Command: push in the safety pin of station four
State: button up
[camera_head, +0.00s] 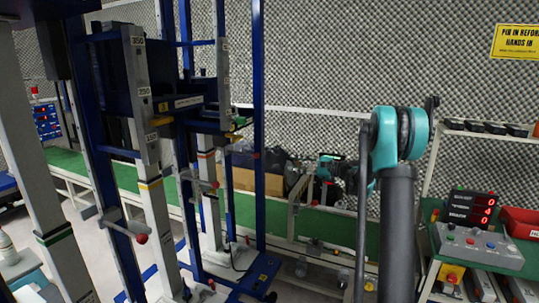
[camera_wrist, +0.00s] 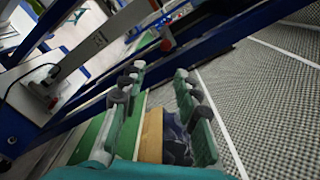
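My gripper (camera_wrist: 160,72) is open and empty in the wrist view, its two green and grey fingers spread apart. A red knob (camera_wrist: 167,45) on a blue and grey frame lies just beyond the fingertips, not touching them. In the head view, red-ended handles or pins show on the blue press frames, such as one at front left (camera_head: 141,238), one in the middle (camera_head: 216,184) and one low down (camera_head: 211,284). I cannot tell which belongs to station four, nor how far any pin is in.
Tall blue frames (camera_head: 259,120) with grey posts fill the left. A green-topped conveyor (camera_head: 300,216) and a cardboard box (camera_head: 244,172) stand behind. At right are a grey button panel (camera_head: 478,246), a red digit display (camera_head: 471,208) and a red bin (camera_head: 520,222). A yellow sign (camera_head: 516,41) hangs above.

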jog(key=w, duration=0.1)
send_near(259, 156)
jog(key=x, duration=0.9)
jog(key=shift+a, duration=0.1)
jog(key=shift+c, duration=0.5)
grip_shut()
